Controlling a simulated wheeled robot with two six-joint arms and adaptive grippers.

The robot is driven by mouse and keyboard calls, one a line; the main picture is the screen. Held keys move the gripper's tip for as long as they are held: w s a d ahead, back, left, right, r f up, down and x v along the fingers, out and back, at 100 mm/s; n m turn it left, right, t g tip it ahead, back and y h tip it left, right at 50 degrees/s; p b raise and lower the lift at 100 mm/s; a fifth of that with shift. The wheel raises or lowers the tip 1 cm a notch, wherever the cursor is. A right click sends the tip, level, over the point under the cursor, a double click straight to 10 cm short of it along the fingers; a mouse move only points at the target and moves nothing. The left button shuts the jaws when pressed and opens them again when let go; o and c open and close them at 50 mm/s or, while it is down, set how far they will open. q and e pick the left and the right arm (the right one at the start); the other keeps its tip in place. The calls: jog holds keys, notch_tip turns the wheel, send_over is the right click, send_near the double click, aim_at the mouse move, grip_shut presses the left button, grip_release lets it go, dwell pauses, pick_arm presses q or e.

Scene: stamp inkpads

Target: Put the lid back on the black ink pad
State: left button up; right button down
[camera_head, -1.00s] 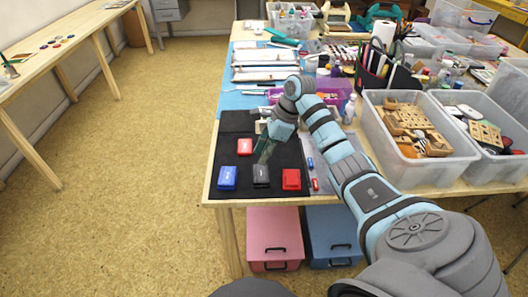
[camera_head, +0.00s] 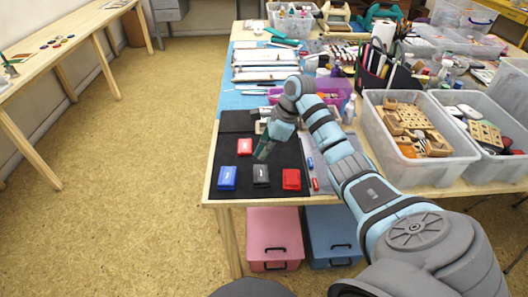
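The black ink pad (camera_head: 261,175) lies near the front edge of the dark mat (camera_head: 232,125). A small pale mark shows on its dark top; whether that top is a seated lid is too small to tell. My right gripper (camera_head: 261,153) points down just behind and above the black pad, with a small gap between them in the picture. Its fingers are seen edge-on, so their opening is unclear, and I see nothing held. My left gripper is out of view.
A blue pad (camera_head: 227,177) sits left of the black one and a red pad (camera_head: 291,179) right. An orange-red pad (camera_head: 244,146) lies behind, close to my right gripper. Clear plastic bins (camera_head: 408,178) stand to the right. The table's front edge is close.

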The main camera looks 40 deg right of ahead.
aim_at(259, 173)
jog(key=shift+f, duration=0.2)
jog(key=shift+f+b, duration=2.3)
jog(key=shift+f, duration=0.45)
jog(key=shift+r, duration=0.15)
notch_tip(259, 173, up, 7)
jog(key=p, duration=0.5)
jog(key=shift+p, duration=0.35)
